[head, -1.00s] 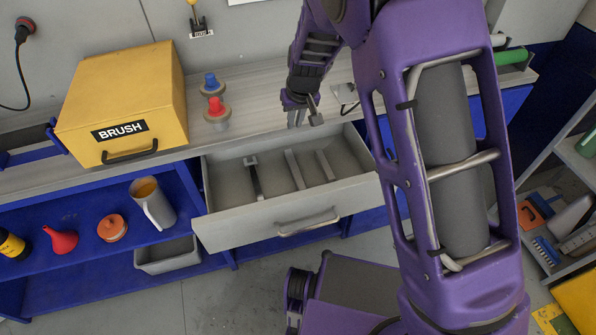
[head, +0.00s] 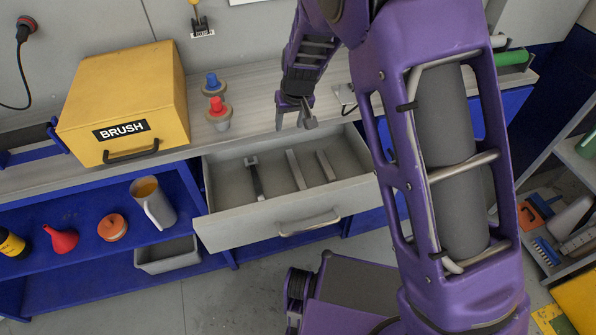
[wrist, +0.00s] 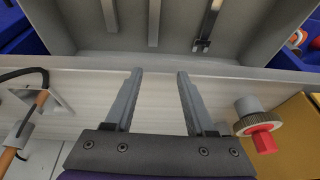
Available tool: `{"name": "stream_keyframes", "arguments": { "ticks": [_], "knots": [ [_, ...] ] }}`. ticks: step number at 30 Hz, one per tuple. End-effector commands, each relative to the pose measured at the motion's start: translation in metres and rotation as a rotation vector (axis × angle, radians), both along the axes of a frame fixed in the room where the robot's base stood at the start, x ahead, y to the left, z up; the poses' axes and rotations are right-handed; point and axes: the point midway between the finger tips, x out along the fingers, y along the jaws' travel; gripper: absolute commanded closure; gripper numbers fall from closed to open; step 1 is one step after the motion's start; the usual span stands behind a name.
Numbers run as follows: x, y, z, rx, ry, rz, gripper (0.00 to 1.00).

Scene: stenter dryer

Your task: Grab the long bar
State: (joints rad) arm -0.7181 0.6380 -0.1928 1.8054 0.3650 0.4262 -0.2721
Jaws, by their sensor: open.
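Three bars lie apart in the open grey drawer (head: 225,222). The left bar (head: 256,182) is dark with a wider, hook-like end; the middle bar (head: 296,170) and the right bar (head: 326,166) are plain grey. The middle one looks slightly longer than the right one; which is the long bar is not certain. In the wrist view the order is reversed: the dark bar (wrist: 207,28), middle bar (wrist: 153,22) and short bar (wrist: 109,14). My gripper (head: 290,124) is open and empty, above the counter edge behind the drawer. Its fingers (wrist: 154,75) point towards the drawer.
A yellow BRUSH box (head: 118,105) stands on the counter (head: 255,90) at left. Blue-topped (head: 212,82) and red-topped (head: 217,108) knobs stand between it and my gripper. Below are blue shelves with a jug (head: 152,205) and a grey bin (head: 167,254).

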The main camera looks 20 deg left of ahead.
Motion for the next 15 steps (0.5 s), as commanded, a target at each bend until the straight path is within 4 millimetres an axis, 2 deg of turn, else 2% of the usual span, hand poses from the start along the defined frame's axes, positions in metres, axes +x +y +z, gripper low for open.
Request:
{"name": "stream_keyframes", "arguments": {
  "ticks": [1, 5, 15],
  "knots": [
    [-0.035, -0.024, -0.125, -0.128, 0.129, 0.017, 0.38],
    [-0.043, -0.021, -0.101, -0.131, 0.131, 0.02, 0.38],
    [-0.055, -0.029, -0.036, -0.139, 0.144, 0.018, 0.38]
  ]
}}
